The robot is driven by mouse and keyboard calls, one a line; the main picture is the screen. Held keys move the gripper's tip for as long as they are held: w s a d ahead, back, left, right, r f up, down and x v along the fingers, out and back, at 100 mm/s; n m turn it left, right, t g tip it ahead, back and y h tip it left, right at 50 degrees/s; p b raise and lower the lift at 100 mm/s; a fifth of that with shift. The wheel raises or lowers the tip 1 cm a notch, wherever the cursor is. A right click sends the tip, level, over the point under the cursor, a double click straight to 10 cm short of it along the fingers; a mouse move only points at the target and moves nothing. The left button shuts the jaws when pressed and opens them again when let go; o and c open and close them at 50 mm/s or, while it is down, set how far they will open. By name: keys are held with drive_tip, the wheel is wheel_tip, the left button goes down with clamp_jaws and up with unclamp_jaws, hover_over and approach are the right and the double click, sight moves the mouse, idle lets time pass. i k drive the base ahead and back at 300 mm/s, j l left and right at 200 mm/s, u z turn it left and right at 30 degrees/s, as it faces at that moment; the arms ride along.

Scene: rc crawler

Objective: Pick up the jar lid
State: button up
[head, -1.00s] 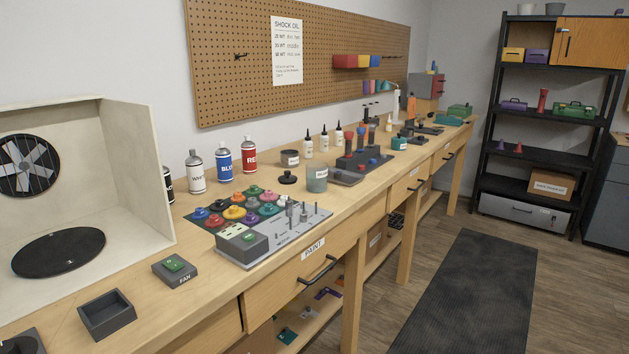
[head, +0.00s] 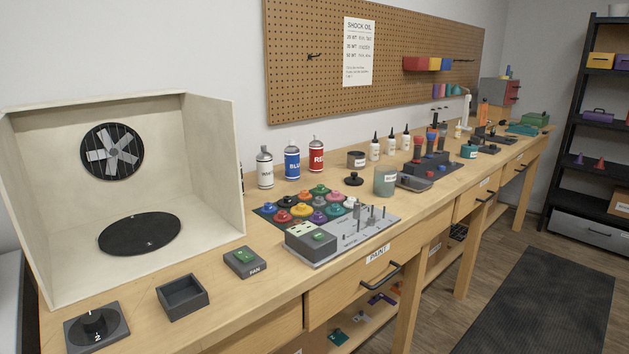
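A small round black piece with a raised knob, which looks like the jar lid (head: 353,180), lies flat on the workbench (head: 225,315). It sits in front of a dark labelled jar (head: 356,161) and to the left of a grey-green jar (head: 385,183), apart from both. Whether the jars are open at the top is too small to tell. My gripper is not in view.
Spray cans (head: 292,161) stand behind the lid. A mat of coloured knobbed discs (head: 303,206) and a grey plate with upright pins (head: 355,232) lie in front. A spray booth (head: 215,170) stands at left. Floor beside the bench is clear around a dark mat (head: 540,300).

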sight(353, 180)
drive_tip(key=i+l+u, duration=0.15)
drive_tip(key=l+u, duration=0.35)
drive_tip(key=i+l+u, duration=0.1)
drive_tip(key=l+u, duration=0.75)
drive_tip(key=l, duration=1.35)
drive_tip(key=l+u, duration=0.15)
drive_tip(key=l, duration=1.65)
drive_tip(key=i+l, duration=0.1)
drive_tip(key=i, duration=0.7)
